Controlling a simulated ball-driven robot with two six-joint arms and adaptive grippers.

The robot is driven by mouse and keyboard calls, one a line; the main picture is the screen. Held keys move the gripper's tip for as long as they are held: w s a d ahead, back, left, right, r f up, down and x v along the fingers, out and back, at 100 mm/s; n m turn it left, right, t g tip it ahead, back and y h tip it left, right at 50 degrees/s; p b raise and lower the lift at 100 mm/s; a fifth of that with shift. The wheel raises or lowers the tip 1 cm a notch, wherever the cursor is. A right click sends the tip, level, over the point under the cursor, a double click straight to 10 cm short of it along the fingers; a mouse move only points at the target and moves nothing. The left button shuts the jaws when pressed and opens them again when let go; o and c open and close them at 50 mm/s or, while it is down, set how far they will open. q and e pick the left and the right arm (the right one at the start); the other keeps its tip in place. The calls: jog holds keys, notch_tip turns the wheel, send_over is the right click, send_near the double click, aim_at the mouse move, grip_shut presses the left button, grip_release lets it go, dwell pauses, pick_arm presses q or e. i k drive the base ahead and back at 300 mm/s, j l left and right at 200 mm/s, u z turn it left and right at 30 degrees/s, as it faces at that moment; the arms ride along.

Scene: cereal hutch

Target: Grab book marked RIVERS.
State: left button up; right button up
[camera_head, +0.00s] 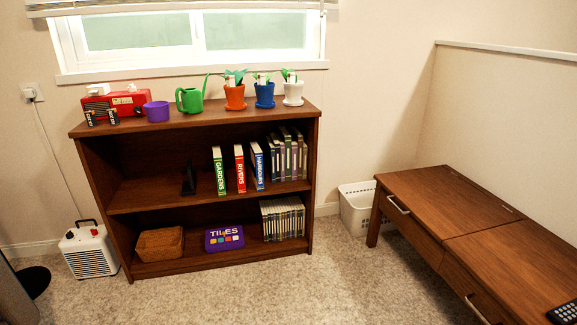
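The book marked RIVERS (240,169) has a red spine with white lettering. It stands upright on the upper shelf of the brown bookcase (150,207). The green GARDENS book (219,172) stands to its left and the blue HARBOURS book (258,167) to its right. Narrow gaps show between the three spines. Neither of my grippers is in view.
Dark books (288,155) fill the upper shelf's right end; a black bookend (188,180) stands left. A purple TILES box (224,238) lies below. Pots and a green watering can (191,98) stand on top. A low wooden table (440,200) is at right. Carpet in front is clear.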

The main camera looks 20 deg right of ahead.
aim_at(237, 147)
jog(key=i+j+z, duration=0.85)
jog(key=z, duration=0.15)
jog(key=j, duration=0.1)
